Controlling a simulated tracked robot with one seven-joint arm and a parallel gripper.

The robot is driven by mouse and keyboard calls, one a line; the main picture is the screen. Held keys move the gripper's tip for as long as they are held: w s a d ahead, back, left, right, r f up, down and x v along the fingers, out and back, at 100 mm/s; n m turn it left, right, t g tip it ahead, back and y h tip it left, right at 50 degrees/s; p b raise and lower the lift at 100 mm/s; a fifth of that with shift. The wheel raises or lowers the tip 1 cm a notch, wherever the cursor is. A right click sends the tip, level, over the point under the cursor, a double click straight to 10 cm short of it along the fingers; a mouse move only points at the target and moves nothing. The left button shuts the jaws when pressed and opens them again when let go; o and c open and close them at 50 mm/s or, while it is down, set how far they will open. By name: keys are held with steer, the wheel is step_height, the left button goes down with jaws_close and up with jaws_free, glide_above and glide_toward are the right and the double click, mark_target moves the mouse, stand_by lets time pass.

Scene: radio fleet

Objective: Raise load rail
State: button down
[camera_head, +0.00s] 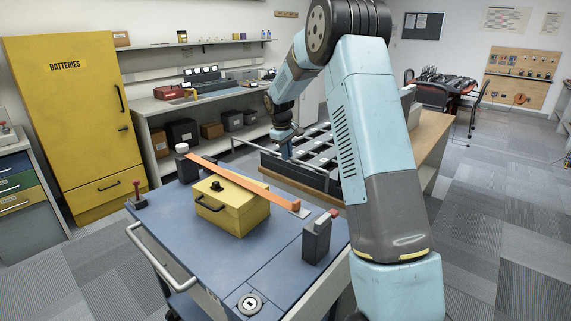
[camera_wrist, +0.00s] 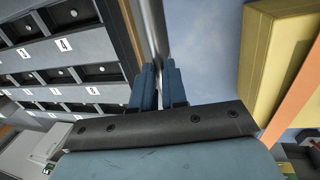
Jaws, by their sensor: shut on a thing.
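The load rail seems to be the thin grey metal bar (camera_head: 252,137) along the near left side of the dark numbered rack (camera_head: 275,168). In the wrist view the bar (camera_wrist: 153,28) runs up from between my fingers. My gripper (camera_head: 286,150) points down at the rack's edge, with its blue fingers (camera_wrist: 158,85) shut on the bar. The part of the bar between the fingers is partly hidden by them. The rack's numbered bays (camera_wrist: 70,65) lie to the left of the fingers in the wrist view.
A blue-topped cart (camera_head: 180,235) stands close by at the left. It carries a yellow box (camera_head: 240,210) under an orange bar (camera_head: 240,182), and a dark post (camera_head: 316,240). A yellow batteries cabinet (camera_head: 70,130) and a shelf unit (camera_head: 165,105) stand behind.

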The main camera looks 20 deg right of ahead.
steer(key=shift+w+a+r, duration=0.1)
steer(key=shift+r, duration=0.15)
steer(key=c, duration=1.4)
jaws_free()
steer(key=shift+r, duration=0.1)
steer(key=shift+o, duration=1.2)
step_height(320, 180, up, 13)
steer(key=s+a, duration=0.1)
steer(key=a, duration=0.1)
steer(key=shift+s, duration=0.3)
steer(key=shift+a+r, duration=0.1)
